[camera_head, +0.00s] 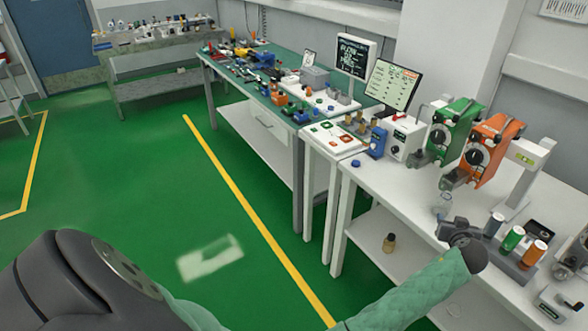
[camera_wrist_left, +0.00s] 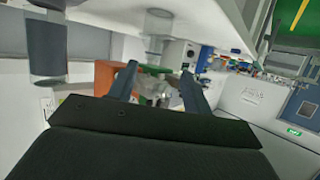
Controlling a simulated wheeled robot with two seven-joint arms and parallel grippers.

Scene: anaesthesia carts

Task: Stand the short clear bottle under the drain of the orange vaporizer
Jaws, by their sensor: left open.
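A short clear bottle (camera_head: 442,205) stands on the white bench, in front of the orange vaporizer (camera_head: 490,150). My left gripper (camera_head: 455,230) is open and empty, low over the bench just on the near side of the bottle. The wrist view is upside down: the bottle (camera_wrist_left: 157,32) shows beyond and between the two spread fingers (camera_wrist_left: 160,85), apart from them as far as I can tell. The orange vaporizer (camera_wrist_left: 105,75) appears behind. Its drain (camera_head: 455,178) is at its lower front, small and hard to make out. My right gripper is not in view.
A green vaporizer (camera_head: 456,128) stands left of the orange one. A rack (camera_head: 515,262) with grey, green and orange cylinders is right of my gripper; a grey cylinder (camera_wrist_left: 46,45) shows close in the wrist view.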

